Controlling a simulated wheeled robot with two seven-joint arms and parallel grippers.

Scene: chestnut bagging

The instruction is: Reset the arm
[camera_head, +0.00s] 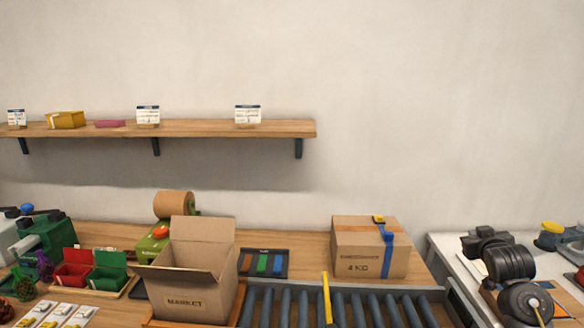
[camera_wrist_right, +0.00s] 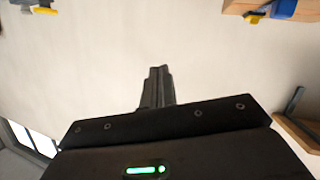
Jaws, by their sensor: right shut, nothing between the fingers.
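My right gripper (camera_wrist_right: 157,76) points forward in the right wrist view, its dark fingers together with nothing between them. Pale wall shows around the fingers, and they touch nothing there. In the head view my right arm rises at the lower right, over the white table, and its dark front end (camera_head: 484,241) is small and foreshortened. My left gripper is not in view.
An open cardboard box (camera_head: 190,290) stands left of a roller conveyor (camera_head: 365,310) with a yellow bar (camera_head: 326,298). A closed carton (camera_head: 360,250) with blue tape sits behind it. A wall shelf (camera_head: 225,129) is at left. The white table (camera_head: 440,250) is at right.

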